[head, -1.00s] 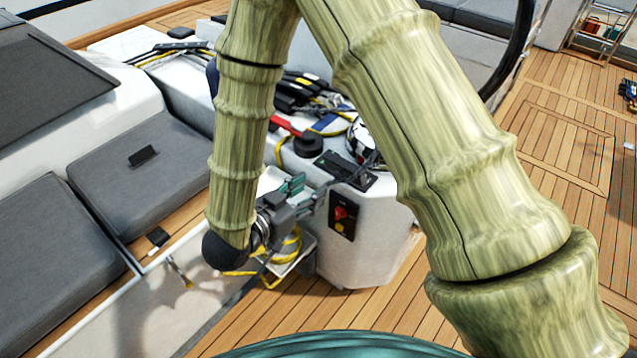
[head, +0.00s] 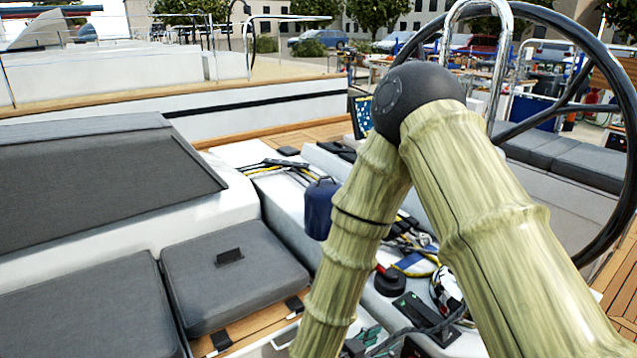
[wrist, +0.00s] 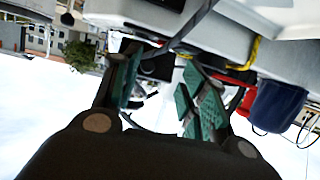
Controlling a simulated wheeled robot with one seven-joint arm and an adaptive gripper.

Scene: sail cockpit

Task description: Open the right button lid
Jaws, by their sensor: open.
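The right button lid cannot be made out in either current view. The black panel with red and yellow buttons, on the console's front face in the earlier head frame, is not clearly visible now. The white console (head: 383,309) rises at lower middle in the head view, partly hidden by my arm. My gripper (wrist: 162,92) is open in the wrist view, with green pads apart and nothing seen between them. In the head view, its greenish part (head: 372,338) shows at the bottom edge, in front of the console. Dark parts behind the fingers are too unclear to name.
A flat black device (head: 424,314), a black round knob (head: 389,282) and loose cables lie on the console top. A blue bag (head: 319,208) hangs behind; it also shows in the wrist view (wrist: 275,106). A grey cushion (head: 230,275) lies left. A steering wheel (head: 627,95) stands right.

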